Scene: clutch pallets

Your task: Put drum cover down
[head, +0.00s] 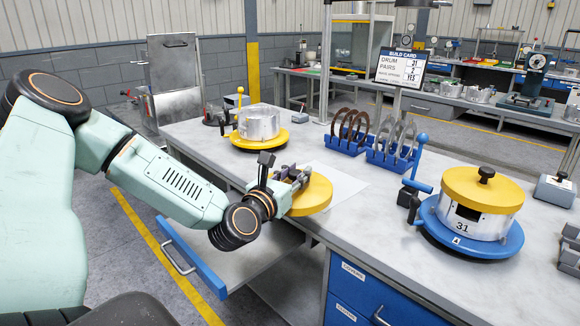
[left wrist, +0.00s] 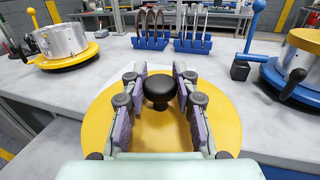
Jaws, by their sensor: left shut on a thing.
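A yellow drum cover (head: 314,196) with a black knob is at the bench's front edge, over or on a pale sheet (head: 340,180). My left gripper (head: 290,177) is shut on its knob; in the left wrist view, the fingers (left wrist: 160,100) stand either side of the black knob (left wrist: 160,88) above the yellow disc (left wrist: 225,120). I cannot tell whether the cover touches the bench. An uncovered metal drum (head: 259,122) stands on a yellow base (head: 240,141). My right gripper is not in view.
Blue racks hold dark rings (head: 352,125) and light rings (head: 399,138) behind the cover. A blue-handled lever (head: 417,160) stands left of the blue base. A drawer (head: 200,268) is pulled out below the bench edge. The bench between the cover and the blue base is clear.

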